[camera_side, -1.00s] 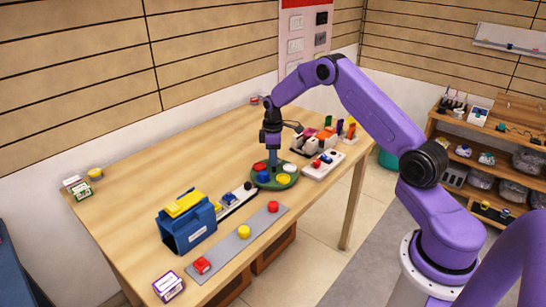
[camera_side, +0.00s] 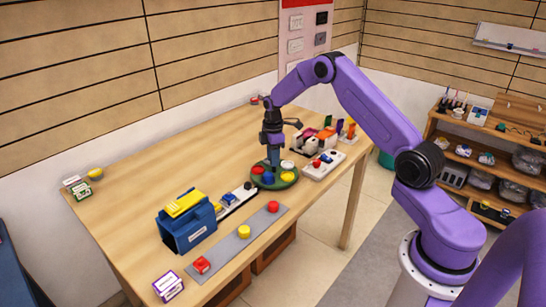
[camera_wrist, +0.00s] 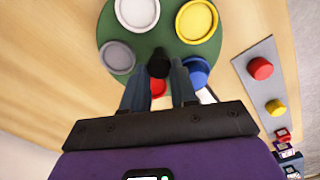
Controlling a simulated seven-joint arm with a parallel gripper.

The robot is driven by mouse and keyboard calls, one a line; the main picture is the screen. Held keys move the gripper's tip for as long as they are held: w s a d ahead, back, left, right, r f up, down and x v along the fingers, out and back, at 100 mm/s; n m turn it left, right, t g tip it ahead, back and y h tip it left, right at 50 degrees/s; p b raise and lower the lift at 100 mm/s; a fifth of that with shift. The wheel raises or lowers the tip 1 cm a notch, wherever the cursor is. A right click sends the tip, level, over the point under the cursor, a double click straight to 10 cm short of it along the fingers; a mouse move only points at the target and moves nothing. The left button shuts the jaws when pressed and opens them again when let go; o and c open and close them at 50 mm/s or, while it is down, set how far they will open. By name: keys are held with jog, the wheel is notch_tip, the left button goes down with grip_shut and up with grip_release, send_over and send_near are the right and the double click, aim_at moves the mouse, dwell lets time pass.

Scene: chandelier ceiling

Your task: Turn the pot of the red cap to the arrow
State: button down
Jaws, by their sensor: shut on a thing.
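A round green turntable (camera_side: 274,184) stands on the table and carries red (camera_side: 258,170), blue (camera_side: 268,178), yellow (camera_side: 287,176) and white (camera_side: 287,165) pots. The wrist view adds a grey pot (camera_wrist: 117,57). My gripper (camera_side: 273,162) points down over the turntable's middle. In the wrist view its fingers are shut on the black centre knob (camera_wrist: 158,62). The red pot (camera_wrist: 158,88) shows partly between the fingers, and the blue pot (camera_wrist: 197,70) is beside the right finger. I cannot make out the arrow in either view.
A grey strip (camera_side: 222,255) with red and yellow caps lies along the front edge. A blue box (camera_side: 188,228) with a yellow top stands left of it. A white block (camera_side: 323,164) with buttons is right of the turntable. The table's back left is largely clear.

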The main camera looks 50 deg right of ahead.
jog(key=shift+n, duration=2.7)
jog(key=shift+s+r+n, duration=0.1)
jog(key=shift+s+n, duration=0.05)
jog(key=shift+n, duration=2.35)
jog(key=c, duration=0.9)
grip_release()
notch_tip(320, 180, up, 17)
jog(key=shift+r, duration=0.2)
